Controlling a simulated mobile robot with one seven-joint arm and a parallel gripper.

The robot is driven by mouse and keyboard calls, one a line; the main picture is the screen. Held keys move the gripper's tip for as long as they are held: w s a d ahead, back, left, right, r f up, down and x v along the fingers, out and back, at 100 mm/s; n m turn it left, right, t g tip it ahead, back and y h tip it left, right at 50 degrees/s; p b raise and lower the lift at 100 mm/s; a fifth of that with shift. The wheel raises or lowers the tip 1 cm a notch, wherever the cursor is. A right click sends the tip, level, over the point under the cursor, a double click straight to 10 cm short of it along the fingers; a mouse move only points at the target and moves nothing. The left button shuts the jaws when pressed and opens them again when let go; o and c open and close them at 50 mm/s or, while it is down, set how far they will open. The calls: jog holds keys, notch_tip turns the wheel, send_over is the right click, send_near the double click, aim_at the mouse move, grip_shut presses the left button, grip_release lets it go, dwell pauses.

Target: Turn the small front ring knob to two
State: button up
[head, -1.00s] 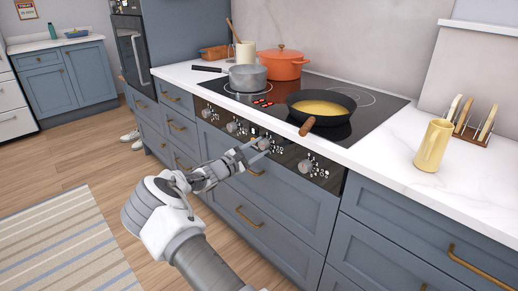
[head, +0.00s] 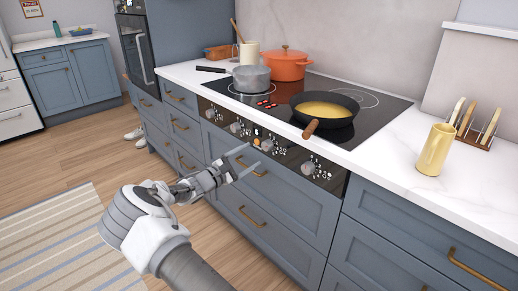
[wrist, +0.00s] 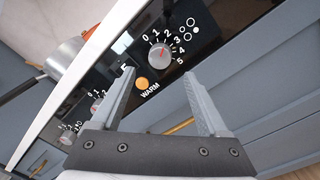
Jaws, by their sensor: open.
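The third knob from the left (head: 267,145) sits on the dark control panel (head: 286,156). In the wrist view the knob (wrist: 160,56) is round and grey, with white marks 0 to 5 around it. Its red pointer leans up and slightly right, at or near the 2. Small burner circles are printed beside it, one filled. An orange light labelled WARM (wrist: 142,84) glows near it. My gripper (head: 243,161) is open and empty, in front of the panel and apart from the knob; its fingers (wrist: 159,96) show in the wrist view.
Other knobs flank it, including one at the right (head: 309,167). Above is the cooktop (head: 368,107), with a frying pan (head: 324,107) whose wooden handle (head: 310,129) overhangs the front, a grey pot (head: 251,79) and an orange pot (head: 288,66). Drawer handles (head: 250,167) jut out below.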

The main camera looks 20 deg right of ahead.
jog(key=p+v, duration=0.1)
jog(key=v, duration=1)
jog(key=shift+p, duration=0.35)
jog(key=shift+s+d, duration=0.1)
jog(key=s+d+r+m+g+y, duration=0.3)
jog(key=s+r+m+y, duration=0.1)
jog(key=s, duration=0.3)
jog(key=s+d+r+m+g+y, duration=0.3)
jog(key=s+m+g+y, duration=0.1)
jog(key=s, duration=0.3)
jog(key=s+a+r+m+t+y, duration=0.2)
jog(key=s+a+r+y, duration=0.15)
jog(key=s, duration=0.45)
jog(key=s+a+r+m+t+y, duration=0.1)
jog(key=s+a+r+t+y, duration=0.15)
jog(key=s+r, duration=0.4)
jog(key=s+a+r+m+t+y, duration=0.2)
jog(key=s+a+y, duration=0.1)
jog(key=s, duration=0.6)
notch_tip(320, 180, up, 19)
jog(key=p, duration=1.8)
jog(key=shift+a+p, duration=0.25)
jog(key=shift+p, duration=0.1)
jog(key=shift+s+g, duration=0.1)
jog(key=shift+g, duration=0.15)
